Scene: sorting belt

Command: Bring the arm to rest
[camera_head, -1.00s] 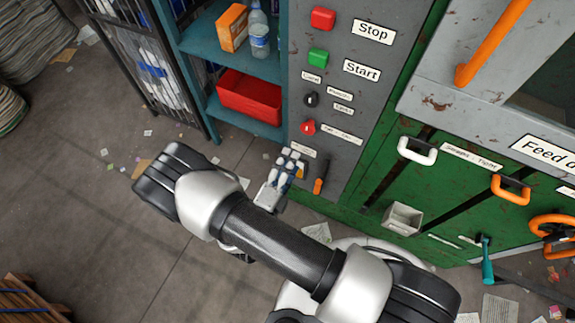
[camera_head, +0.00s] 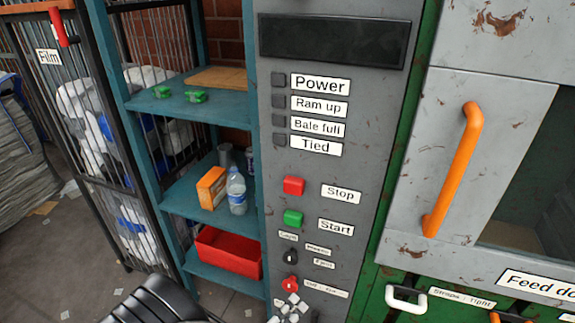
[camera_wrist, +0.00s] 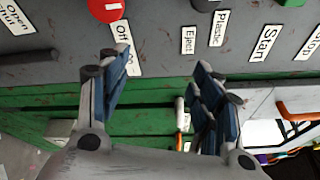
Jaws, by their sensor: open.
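My gripper (camera_wrist: 162,82) is open in the wrist view, with its two blue-padded fingers spread apart and nothing between them. It faces the grey control panel (camera_wrist: 160,35), whose labels look tilted and turned over from here. A red knob (camera_wrist: 105,8) shows at the top, above the left finger. In the head view only the tips of my gripper (camera_head: 291,309) show at the bottom edge, just below the red knob (camera_head: 290,284) on the panel. A dark part of my arm (camera_head: 155,302) is at the bottom left; most of the arm is out of view.
The panel carries a red Stop button (camera_head: 293,185) and a green Start button (camera_head: 293,217). A teal shelf (camera_head: 165,202) with an orange box (camera_head: 211,187), a bottle (camera_head: 236,192) and a red bin (camera_head: 228,253) stands left. An orange door handle (camera_head: 453,168) juts out at right.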

